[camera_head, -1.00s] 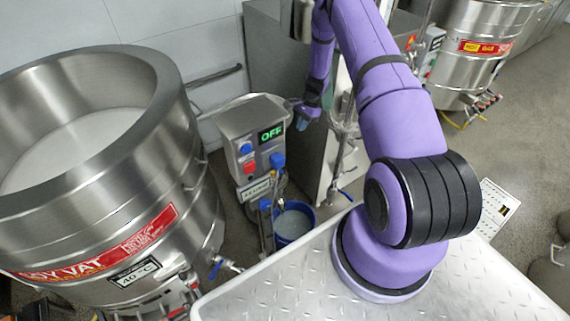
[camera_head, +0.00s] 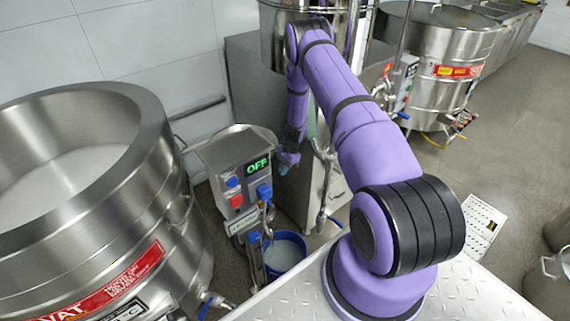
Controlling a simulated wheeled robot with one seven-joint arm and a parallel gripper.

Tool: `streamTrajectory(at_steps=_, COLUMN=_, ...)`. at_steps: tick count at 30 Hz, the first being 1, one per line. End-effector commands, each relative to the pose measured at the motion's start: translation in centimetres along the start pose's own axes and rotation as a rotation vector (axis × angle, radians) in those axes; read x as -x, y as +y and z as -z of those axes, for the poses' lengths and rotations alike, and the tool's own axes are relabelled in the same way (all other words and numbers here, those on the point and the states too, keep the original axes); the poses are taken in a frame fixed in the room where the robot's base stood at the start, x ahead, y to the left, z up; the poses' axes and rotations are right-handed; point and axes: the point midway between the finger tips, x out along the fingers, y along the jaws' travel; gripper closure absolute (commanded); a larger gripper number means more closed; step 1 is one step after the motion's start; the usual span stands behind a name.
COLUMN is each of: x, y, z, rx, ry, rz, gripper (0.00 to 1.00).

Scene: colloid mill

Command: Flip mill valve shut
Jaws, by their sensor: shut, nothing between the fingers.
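The mill's grey control box (camera_head: 236,160) stands in the middle, with a green display reading OFF (camera_head: 257,166), a red button (camera_head: 236,201) and blue parts. Below its front, metal pipework (camera_head: 266,215) with a small blue part (camera_head: 253,237) runs down beside a blue bucket (camera_head: 286,252); which part is the mill valve's handle is too small to tell. My gripper (camera_head: 285,164) points down just right of the box's display. It is shut and empty. Whether it touches the box cannot be told.
A large steel vat (camera_head: 120,235) with a red label fills the left. A steel cabinet (camera_head: 310,190) and a pipe with a blue-handled valve (camera_head: 333,220) stand right of the box. Another vat (camera_head: 440,60) is at the back right. Grey floor is open on the right.

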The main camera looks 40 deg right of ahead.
Motion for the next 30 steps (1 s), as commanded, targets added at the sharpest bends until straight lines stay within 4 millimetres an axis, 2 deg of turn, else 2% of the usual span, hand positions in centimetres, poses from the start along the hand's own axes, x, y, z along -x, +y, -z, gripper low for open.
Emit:
streamTrajectory(at_steps=3, x=-2.4, y=0.1, z=0.0, rx=0.001, ry=-0.001, rz=-0.003, gripper=1.00)
streamTrajectory(at_steps=18, x=-11.3, y=0.1, z=0.0, rx=0.000, ry=0.000, rz=-0.001, gripper=1.00)
streamTrajectory(at_steps=24, x=-13.2, y=0.0, z=0.0, rx=0.001, ry=0.000, rz=0.000, gripper=1.00)
streamTrajectory(at_steps=30, x=-13.6, y=0.0, z=0.0, rx=0.001, ry=0.000, rz=0.000, gripper=1.00)
